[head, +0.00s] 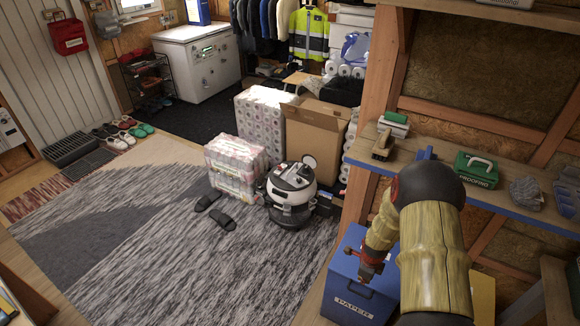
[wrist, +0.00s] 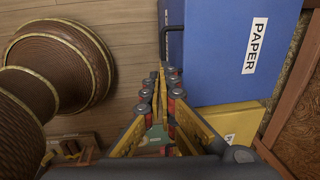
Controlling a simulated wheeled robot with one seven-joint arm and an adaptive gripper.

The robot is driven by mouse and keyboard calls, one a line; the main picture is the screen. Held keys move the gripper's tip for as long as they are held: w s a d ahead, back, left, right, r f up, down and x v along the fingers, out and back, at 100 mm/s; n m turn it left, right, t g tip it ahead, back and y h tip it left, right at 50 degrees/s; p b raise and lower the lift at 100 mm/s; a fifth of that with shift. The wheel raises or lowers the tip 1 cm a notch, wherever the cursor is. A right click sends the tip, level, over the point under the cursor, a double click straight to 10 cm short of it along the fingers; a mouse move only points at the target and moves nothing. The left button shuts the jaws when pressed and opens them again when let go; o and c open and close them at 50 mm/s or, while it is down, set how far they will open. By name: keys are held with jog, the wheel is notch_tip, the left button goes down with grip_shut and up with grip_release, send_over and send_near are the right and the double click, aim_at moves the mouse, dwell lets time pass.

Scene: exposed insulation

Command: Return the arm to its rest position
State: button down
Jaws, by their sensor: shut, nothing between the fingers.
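My arm rises at the lower right of the head view and folds at a dark elbow, with its forearm hanging down. My gripper (head: 370,272) is at its lower end, in front of the blue box (head: 362,297) marked PAPER. In the wrist view my gripper (wrist: 163,75) has its two yellow fingers close together, shut and empty. The blue box (wrist: 225,60) is just right of the fingertips there, beside a wooden floor. I cannot tell whether the fingers touch the box.
A wooden shelf (head: 515,203) with a green case (head: 476,170) and gloves is behind and right of my arm. A yellow box (head: 483,296) is beside the blue one. A cardboard box (head: 313,133) and a white-black vacuum (head: 291,187) stand left. The rug (head: 190,260) has free room.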

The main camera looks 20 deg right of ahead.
jog(key=s+a+r+n+g+y, duration=0.1)
jog(key=s+a+r+n+g, duration=0.25)
jog(key=s+n, duration=0.5)
jog(key=s+a+r+n+t, duration=0.1)
jog(key=a+r+n, duration=0.5)
jog(key=r, duration=0.8)
jog(key=s+a+r+n+t, duration=0.2)
jog(key=a+r+n+t, duration=0.2)
jog(key=r, duration=1)
jog(key=s+a+r+n+t, duration=0.2)
jog(key=a+r+n+t, duration=0.1)
jog(key=a+r+n, duration=0.6)
jog(key=a+r, duration=0.3)
jog(key=r, duration=0.2)
jog(key=shift+a+r, duration=0.3)
jog(key=shift+r, duration=0.05)
jog(key=shift+s, duration=0.1)
